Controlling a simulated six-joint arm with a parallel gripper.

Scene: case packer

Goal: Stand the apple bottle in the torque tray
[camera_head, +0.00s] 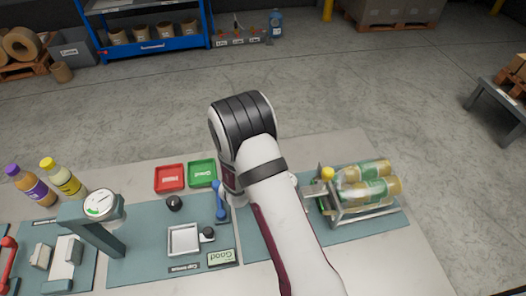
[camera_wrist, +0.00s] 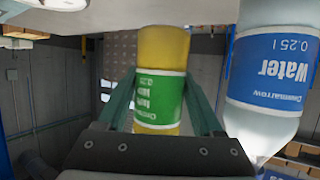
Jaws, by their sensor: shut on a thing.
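In the wrist view my gripper (camera_wrist: 160,90) has its green fingers shut on either side of a yellow bottle with a green label (camera_wrist: 158,50). The label's writing is too small to read, so I take it as the apple bottle. In the head view my arm covers much of the middle, and a grey part of my gripper (camera_head: 317,190) shows beside the case. A shallow grey square tray (camera_head: 184,239), by the sign that seems to read "Cap torque", lies left of my arm. Its inside looks empty.
A case (camera_head: 365,213) holds lying yellowish bottles (camera_head: 366,171) with green labels. A Water bottle (camera_wrist: 270,75) is close right of the held bottle. Red (camera_head: 170,177) and green (camera_head: 202,172) bins, a gauge stand (camera_head: 103,205) and two juice bottles (camera_head: 62,180) are on the left.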

